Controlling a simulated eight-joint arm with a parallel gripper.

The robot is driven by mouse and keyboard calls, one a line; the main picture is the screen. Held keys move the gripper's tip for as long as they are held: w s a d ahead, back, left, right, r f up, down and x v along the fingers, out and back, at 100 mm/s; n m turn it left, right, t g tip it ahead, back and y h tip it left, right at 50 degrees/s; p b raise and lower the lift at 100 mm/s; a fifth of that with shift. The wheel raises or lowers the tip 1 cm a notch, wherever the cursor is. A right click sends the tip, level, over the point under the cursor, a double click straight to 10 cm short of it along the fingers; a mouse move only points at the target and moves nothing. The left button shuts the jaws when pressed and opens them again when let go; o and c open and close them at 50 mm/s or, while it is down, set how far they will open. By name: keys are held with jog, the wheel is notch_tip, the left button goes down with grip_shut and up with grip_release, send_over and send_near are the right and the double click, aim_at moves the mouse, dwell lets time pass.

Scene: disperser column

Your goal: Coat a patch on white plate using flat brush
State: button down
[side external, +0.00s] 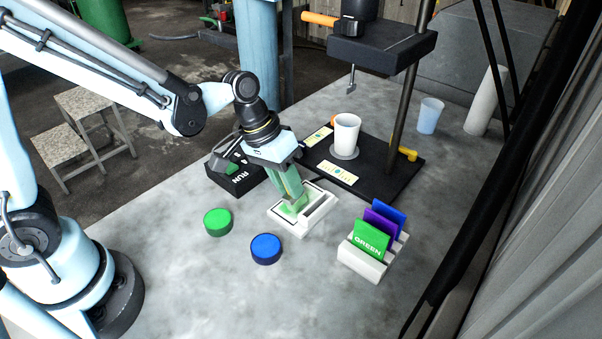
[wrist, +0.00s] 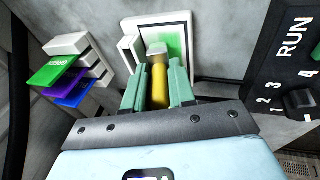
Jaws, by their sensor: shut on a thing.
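The white plate (side external: 318,217) lies on the grey table below my gripper (side external: 291,196). It also shows in the wrist view (wrist: 143,27), with a green patch (wrist: 175,43) of coating on its face. My gripper (wrist: 158,92), with green fingers, is shut on the flat brush (wrist: 159,84), which has a yellow handle. The brush's pale head points at the plate, over or at the edge of the green patch; I cannot tell whether it touches. In the side view the fingers hide most of the brush.
A green round pot (side external: 217,221) and a blue one (side external: 266,249) stand left and in front of the plate. A white rack (side external: 362,262) with coloured cards stands right. Behind are the black RUN box (side external: 232,180) and the disperser stand (side external: 385,178) with a white cup (side external: 346,132).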

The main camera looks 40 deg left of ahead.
jog(key=shift+w, duration=3.15)
notch_tip(320, 180, up, 8)
